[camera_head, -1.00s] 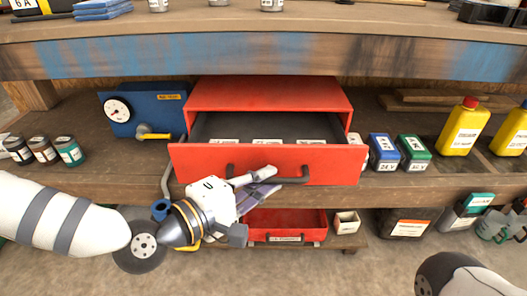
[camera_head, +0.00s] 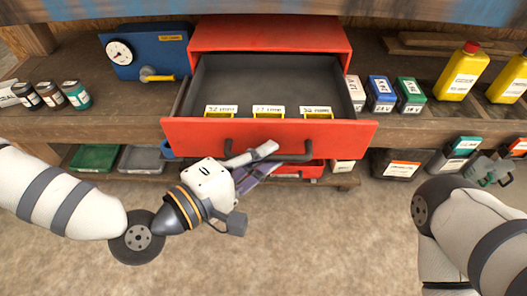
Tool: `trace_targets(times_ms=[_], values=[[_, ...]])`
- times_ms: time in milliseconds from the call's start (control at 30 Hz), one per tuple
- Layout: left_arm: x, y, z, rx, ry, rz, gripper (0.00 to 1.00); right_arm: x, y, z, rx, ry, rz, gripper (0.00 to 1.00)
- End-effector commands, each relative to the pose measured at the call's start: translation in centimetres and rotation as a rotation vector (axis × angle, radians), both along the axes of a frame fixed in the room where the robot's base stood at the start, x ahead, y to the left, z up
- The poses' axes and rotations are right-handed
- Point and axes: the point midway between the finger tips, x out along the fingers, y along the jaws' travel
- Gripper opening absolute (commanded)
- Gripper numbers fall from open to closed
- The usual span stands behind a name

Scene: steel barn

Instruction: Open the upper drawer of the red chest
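The red chest (camera_head: 270,34) stands on the workbench's lower shelf, under the top. Its upper drawer (camera_head: 190,136) is pulled well out towards me, and its dark interior shows. The dark bar handle (camera_head: 300,157) crosses the drawer's front. My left gripper (camera_head: 272,158) is at the left and middle part of this handle, with its fingers closed around the bar; they partly hide it. My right arm shows at the lower right, but its gripper is out of view.
Several yellow-edged labelled boxes (camera_head: 268,111) lie in the drawer. Blue (camera_head: 381,93) and green (camera_head: 410,95) packs and yellow bottles (camera_head: 460,72) stand to the right. A blue gauge box (camera_head: 148,55) and small jars (camera_head: 76,95) are left. A red tray (camera_head: 312,170) shows below. The floor in front is clear.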

Motion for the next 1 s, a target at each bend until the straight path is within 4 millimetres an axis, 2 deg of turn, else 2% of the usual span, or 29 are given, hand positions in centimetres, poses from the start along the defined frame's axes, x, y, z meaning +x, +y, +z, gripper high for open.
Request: trace_targets(times_ms=[33,67,367,700,800,1000], values=[[0.0,0.0,0.0,0.0,-0.001,0.0,0.26,0.0,0.0,0.0,0.0,0.0,0.0,0.4],[0.0,0.0,0.0,0.0,-0.001,0.0,0.31,0.0,0.0,0.0,0.0,0.0,0.0,0.4],[-0.1,0.2,0.0,0.001,0.0,0.0,0.31,0.0,0.0,0.0,0.0,0.0,0.0,0.4],[-4.4,4.7,0.9,0.001,0.001,0.003,0.31,0.0,0.0,0.0,0.0,0.0,0.0,0.4],[-5.1,5.2,1.0,0.0,0.0,0.001,0.31,0.0,0.0,0.0,0.0,0.0,0.0,0.4],[-5.2,5.3,1.1,0.001,-0.001,0.0,0.31,0.0,0.0,0.0,0.0,0.0,0.0,0.4]])
